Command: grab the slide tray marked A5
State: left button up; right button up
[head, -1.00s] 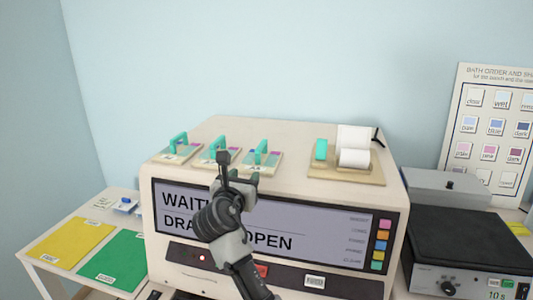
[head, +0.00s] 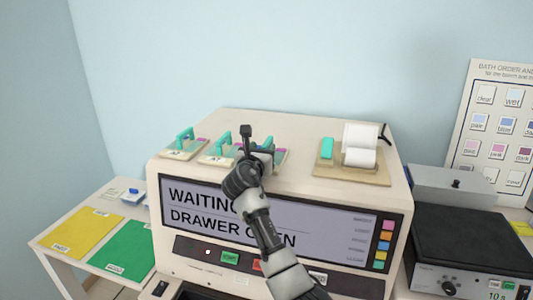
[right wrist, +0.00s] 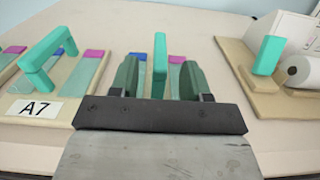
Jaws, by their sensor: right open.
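Three slide trays with teal handles stand in a row on top of the machine: a left tray (head: 180,153), a middle tray (head: 213,158) and a right tray (head: 281,157). In the right wrist view the tray beside my gripper reads A7 (right wrist: 36,108). No A5 label can be read; the right tray's label is hidden behind my gripper. My right gripper (head: 257,150) is at the right tray. In the right wrist view its open fingers (right wrist: 158,88) stand on either side of that tray's upright teal handle (right wrist: 160,66). My left gripper is out of view.
The machine's screen (head: 330,220) reads as waiting, drawer open. A printer block with paper rolls (head: 360,148) stands right of the trays. A side table at left holds a yellow mat (head: 82,233) and a green mat (head: 123,250). A black-topped device (head: 470,245) is at right.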

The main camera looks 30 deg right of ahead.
jog(key=shift+w+d, duration=0.25)
jog(key=shift+d, duration=0.05)
jog(key=shift+c, duration=0.2)
grip_shut()
jog(key=shift+r, duration=0.1)
